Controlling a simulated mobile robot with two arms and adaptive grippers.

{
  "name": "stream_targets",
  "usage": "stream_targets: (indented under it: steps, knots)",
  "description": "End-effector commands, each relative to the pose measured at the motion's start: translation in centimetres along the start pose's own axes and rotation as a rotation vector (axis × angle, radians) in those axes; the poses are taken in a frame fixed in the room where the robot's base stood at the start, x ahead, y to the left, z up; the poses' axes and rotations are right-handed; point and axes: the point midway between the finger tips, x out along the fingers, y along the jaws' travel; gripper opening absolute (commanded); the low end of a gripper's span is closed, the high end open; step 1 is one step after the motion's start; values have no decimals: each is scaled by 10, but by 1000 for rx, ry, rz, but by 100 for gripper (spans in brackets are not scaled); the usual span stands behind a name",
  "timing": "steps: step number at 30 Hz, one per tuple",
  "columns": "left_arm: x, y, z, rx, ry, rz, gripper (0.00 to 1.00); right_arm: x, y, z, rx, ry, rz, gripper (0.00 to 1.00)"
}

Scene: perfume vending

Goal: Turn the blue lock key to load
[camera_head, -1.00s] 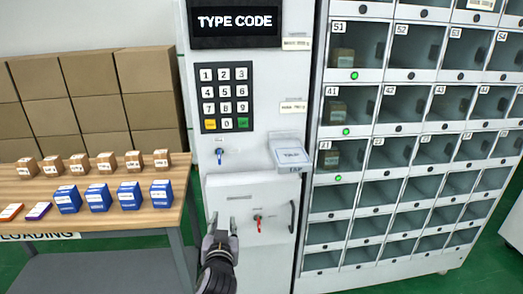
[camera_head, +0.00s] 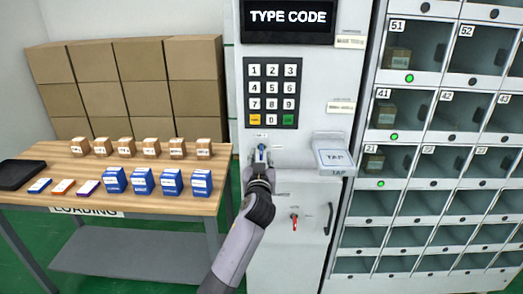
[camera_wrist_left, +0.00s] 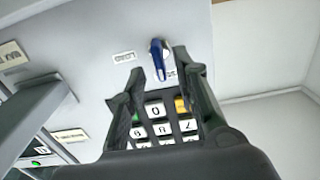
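The blue lock key (camera_head: 262,150) sits in the white machine's front panel below the keypad (camera_head: 272,92). My left gripper (camera_head: 260,158) is right at it. In the left wrist view the blue key (camera_wrist_left: 158,52) stands between the two fingertips of the left gripper (camera_wrist_left: 160,62). The fingers are spread with gaps beside the key, so the gripper looks open. A small label (camera_wrist_left: 124,56) that seems to read LOAD is beside the key, and another label is partly hidden by a finger. My right gripper is not in view.
A red key (camera_head: 294,222) and a dark handle (camera_head: 329,218) are on the lower door. A TAP reader (camera_head: 334,157) juts out at the right, before the lockers (camera_head: 420,203). A wooden table (camera_head: 40,150) with several small boxes stands at the left.

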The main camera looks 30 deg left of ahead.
Motion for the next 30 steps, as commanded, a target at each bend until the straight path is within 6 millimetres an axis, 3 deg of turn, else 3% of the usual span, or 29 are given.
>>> stream_targets:
  steps: [3, 9, 20, 30]
  knots:
    - [20, 0, -1, 2, 0, 0, 28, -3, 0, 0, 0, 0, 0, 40]
    - [38, 0, 0, 1, 0, 1, 28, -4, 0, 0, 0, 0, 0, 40]
    - [42, 0, 0, 0, 0, 1, 28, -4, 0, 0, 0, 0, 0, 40]
    - [42, 0, 1, 0, -1, 1, 6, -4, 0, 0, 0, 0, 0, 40]
